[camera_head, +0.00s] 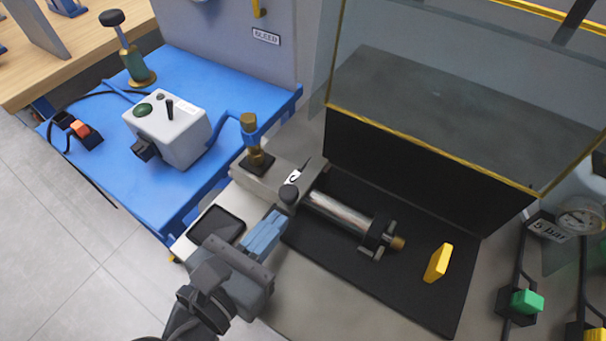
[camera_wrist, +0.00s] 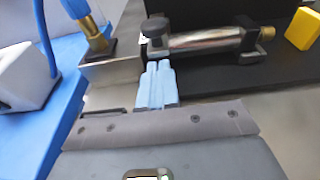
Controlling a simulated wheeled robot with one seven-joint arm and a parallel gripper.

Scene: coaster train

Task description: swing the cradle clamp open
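A shiny metal cylinder (camera_head: 340,213) lies on a black mat, with a dark collar and brass tip at its right end. At its left end is a dark knobbed part, which looks like the cradle clamp (camera_head: 289,194); it also shows in the wrist view (camera_wrist: 155,27). It appears to lie against the cylinder. My gripper (camera_head: 277,220) has light blue fingers, close together with nothing visible between them. In the wrist view the fingertips (camera_wrist: 158,64) are just in front of the knobbed part. I cannot tell whether they touch it.
A metal block with a brass fitting (camera_head: 254,150) and blue hose stands left of the clamp. A yellow block (camera_head: 437,263) is right of the cylinder. A clear, yellow-edged guard (camera_head: 440,155) rises behind. A grey control box (camera_head: 168,130) sits on the blue bench (camera_head: 215,95).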

